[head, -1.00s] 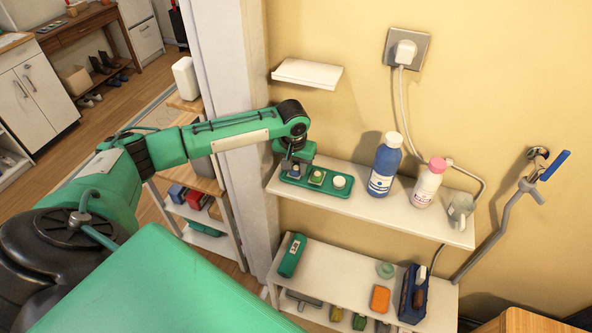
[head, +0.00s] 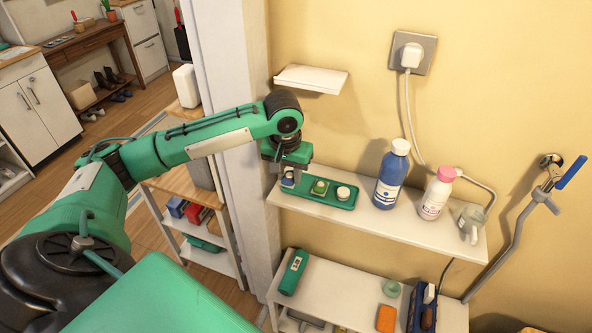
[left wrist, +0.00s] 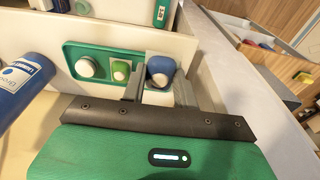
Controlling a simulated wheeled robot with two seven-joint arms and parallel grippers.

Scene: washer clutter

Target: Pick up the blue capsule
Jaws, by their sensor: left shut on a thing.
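The blue capsule (left wrist: 160,70), with a pale face, is between the two fingers of my left gripper (left wrist: 158,88) in the left wrist view. In the head view the capsule (head: 288,180) shows as a small blue patch under my left gripper (head: 287,173), which is shut on it. It is at the left end of the green tray (head: 331,204); I cannot tell whether it still touches the tray. A green capsule (head: 320,187) and a white capsule (head: 343,193) sit in the tray beside it. My right gripper is not in view.
A small shelf (head: 310,78) sticks out above, and a pillar (head: 237,110) stands close left of the gripper.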

